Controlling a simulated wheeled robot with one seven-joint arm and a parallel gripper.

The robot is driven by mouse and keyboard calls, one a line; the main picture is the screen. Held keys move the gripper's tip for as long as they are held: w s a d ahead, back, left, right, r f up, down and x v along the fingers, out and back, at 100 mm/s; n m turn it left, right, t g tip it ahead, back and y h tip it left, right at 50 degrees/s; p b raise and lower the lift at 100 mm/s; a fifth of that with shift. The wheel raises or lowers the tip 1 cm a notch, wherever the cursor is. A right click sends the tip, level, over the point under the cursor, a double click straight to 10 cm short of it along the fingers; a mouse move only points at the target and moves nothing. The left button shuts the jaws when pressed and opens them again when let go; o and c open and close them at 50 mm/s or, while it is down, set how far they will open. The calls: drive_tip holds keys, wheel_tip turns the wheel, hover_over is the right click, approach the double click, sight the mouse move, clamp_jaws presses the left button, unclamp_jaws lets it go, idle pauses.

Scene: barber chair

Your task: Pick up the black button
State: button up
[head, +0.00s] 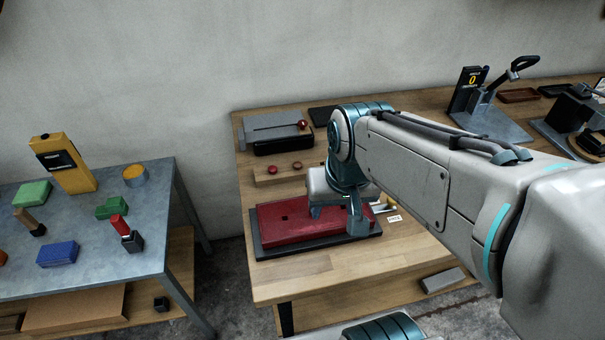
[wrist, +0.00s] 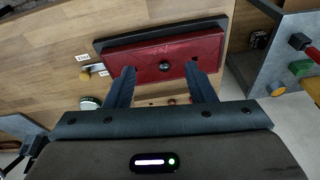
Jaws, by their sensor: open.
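The red cushion (head: 290,229) lies on a dark base on the wooden table. It also shows in the wrist view (wrist: 130,62). My gripper (wrist: 160,70) is open and empty, pointing at the cushion. Whether the fingers touch the cushion, I cannot tell. In the head view my gripper (head: 335,216) hangs over the right part of the cushion. Another dark spot (head: 284,217) shows on the cushion there.
A wooden block with red buttons (head: 272,170) and a grey-black device (head: 275,133) stand behind the cushion. A small white label (head: 394,218) lies to the right. The table front (head: 330,280) is clear. A grey table (head: 95,275) with coloured blocks stands at left.

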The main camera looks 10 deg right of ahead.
drive_tip(key=w+f+m+g+p, duration=0.1)
drive_tip(key=w+m+g+p, duration=0.2)
drive_tip(key=w+m, duration=0.7)
drive_tip(key=f, duration=0.3)
drive_tip(key=w+f+n, duration=0.1)
drive_tip(key=f, duration=0.2)
drive_tip(key=f+n, duration=0.1)
drive_tip(key=f, duration=0.1)
drive_tip(key=shift+w+a+f, duration=0.15)
drive_tip(key=shift+w+f, duration=0.25)
drive_tip(key=shift+w+d+f+p, duration=0.1)
drive_tip(key=shift+w+f+p, duration=0.1)
drive_tip(key=shift+f, duration=1.1)
drive_tip(key=shift+w+d+f+p, duration=0.1)
drive_tip(key=shift+w+f, duration=0.1)
drive_tip(key=shift+f, duration=1.1)
drive_tip(key=shift+c, duration=0.3)
drive_tip(key=c, duration=1)
